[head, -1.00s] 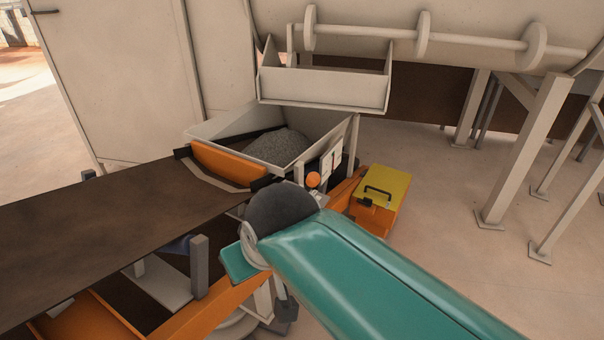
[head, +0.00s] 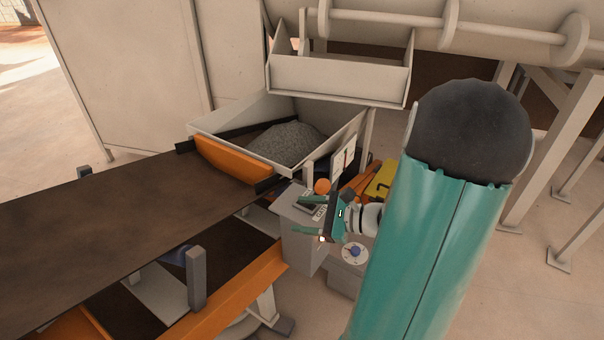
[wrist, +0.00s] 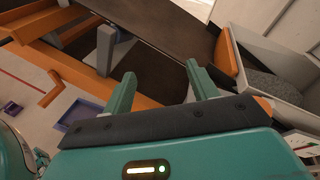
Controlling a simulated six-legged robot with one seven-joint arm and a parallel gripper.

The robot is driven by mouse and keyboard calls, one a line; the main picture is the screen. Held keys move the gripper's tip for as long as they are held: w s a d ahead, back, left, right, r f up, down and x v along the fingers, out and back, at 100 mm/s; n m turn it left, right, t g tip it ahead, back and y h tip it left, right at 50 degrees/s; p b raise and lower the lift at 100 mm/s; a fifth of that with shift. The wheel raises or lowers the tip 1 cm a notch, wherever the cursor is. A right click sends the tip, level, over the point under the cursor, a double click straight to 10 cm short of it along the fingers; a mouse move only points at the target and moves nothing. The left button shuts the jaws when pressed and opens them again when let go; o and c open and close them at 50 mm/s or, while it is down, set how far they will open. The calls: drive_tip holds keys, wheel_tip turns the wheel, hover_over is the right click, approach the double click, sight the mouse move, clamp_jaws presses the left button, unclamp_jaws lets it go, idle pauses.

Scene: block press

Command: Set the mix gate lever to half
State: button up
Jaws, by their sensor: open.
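An orange ball knob (head: 322,186), which looks like the mix gate lever's end, stands beside the hopper's right wall in the head view; its shaft is mostly hidden. A white marked plate (head: 342,160) is fixed just behind it. My gripper (head: 300,215) is open and empty, with two green fingers pointing left, just below and to the left of the knob and apart from it. In the wrist view my gripper (wrist: 160,75) has its fingers spread towards the dark belt, with nothing between them. A bit of orange (wrist: 264,104) shows behind the gripper's right side, possibly the knob.
The hopper (head: 225,118) holds grey gravel (head: 290,143) above the brown belt (head: 110,215). A grey cabinet (head: 298,240) stands under my gripper, with a blue knob on a round dial (head: 355,252) beside it. A yellow box (head: 381,185) is partly hidden by my arm.

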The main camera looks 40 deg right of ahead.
sight(317, 183)
drive_tip(key=s+d+f+m+t+h, duration=0.2)
drive_tip(key=d+m+t+h, duration=0.15)
drive_tip(key=d+m, duration=0.2)
drive_tip(key=s+d+f+m+t+h, duration=0.1)
drive_tip(key=s+d+m+t+h, duration=0.1)
drive_tip(key=d+m+h, duration=0.35)
drive_tip(key=w, duration=0.4)
drive_tip(key=w+n+y, duration=0.1)
drive_tip(key=w, duration=0.4)
drive_tip(key=w+n+y, duration=0.1)
drive_tip(key=w, duration=0.3)
drive_tip(key=shift+w+d+f, duration=0.1)
drive_tip(key=shift+w+d, duration=0.1)
drive_tip(key=shift+c, duration=0.5)
